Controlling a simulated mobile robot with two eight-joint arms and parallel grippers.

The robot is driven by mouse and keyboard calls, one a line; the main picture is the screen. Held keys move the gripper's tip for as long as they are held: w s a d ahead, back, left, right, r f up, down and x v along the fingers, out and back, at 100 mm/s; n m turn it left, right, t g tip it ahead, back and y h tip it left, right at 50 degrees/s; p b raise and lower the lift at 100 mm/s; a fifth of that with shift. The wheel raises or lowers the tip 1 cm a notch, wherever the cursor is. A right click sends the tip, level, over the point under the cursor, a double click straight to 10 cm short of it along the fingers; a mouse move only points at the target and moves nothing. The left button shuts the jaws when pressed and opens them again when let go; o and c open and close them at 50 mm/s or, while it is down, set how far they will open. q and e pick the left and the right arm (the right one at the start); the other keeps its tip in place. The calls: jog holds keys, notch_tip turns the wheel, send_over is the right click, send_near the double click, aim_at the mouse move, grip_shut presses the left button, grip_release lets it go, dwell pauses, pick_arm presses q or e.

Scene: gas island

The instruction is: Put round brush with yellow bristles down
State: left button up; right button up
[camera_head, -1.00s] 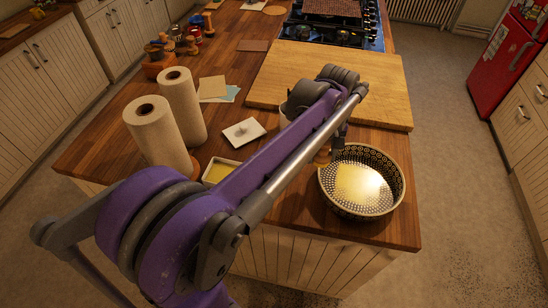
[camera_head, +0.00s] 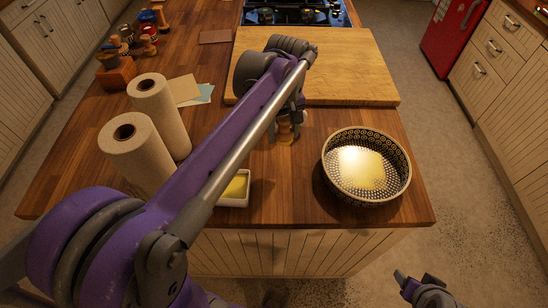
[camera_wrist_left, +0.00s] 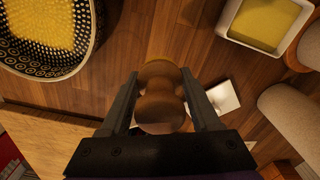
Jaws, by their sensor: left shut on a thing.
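The round brush (camera_wrist_left: 160,108) shows its wooden, knobbed handle between the fingers of my left gripper (camera_wrist_left: 160,76) in the left wrist view. My left gripper (camera_head: 291,110) is shut on it. In the head view the brush (camera_head: 286,128) is partly covered by the gripper, over the wooden counter (camera_head: 290,180) left of the patterned bowl. Its bristles are mostly hidden under the handle; I cannot tell if they touch the counter. My right gripper (camera_head: 420,288) shows at the bottom right of the head view; its jaws are unclear.
The patterned bowl (camera_head: 400,181) with yellow content stands right of the brush. A small white dish (camera_head: 233,202) with yellow content is left, near paper rolls (camera_head: 160,110) (camera_head: 133,150). A large wooden board (camera_head: 350,65) lies behind. Bare counter lies between dish and bowl.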

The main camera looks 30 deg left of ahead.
aim_at(282, 162)
pick_arm(q)
jog(key=shift+f, duration=0.15)
notch_tip(282, 162, down, 10)
jog(key=shift+r, duration=0.15)
dwell(0.3)
jog(key=shift+b, duration=0.35)
jog(key=o, duration=1.3)
jog(key=shift+r, duration=0.2)
notch_tip(282, 162, up, 12)
jog(key=shift+f+p, duration=0.15)
jog(key=shift+p, duration=0.4)
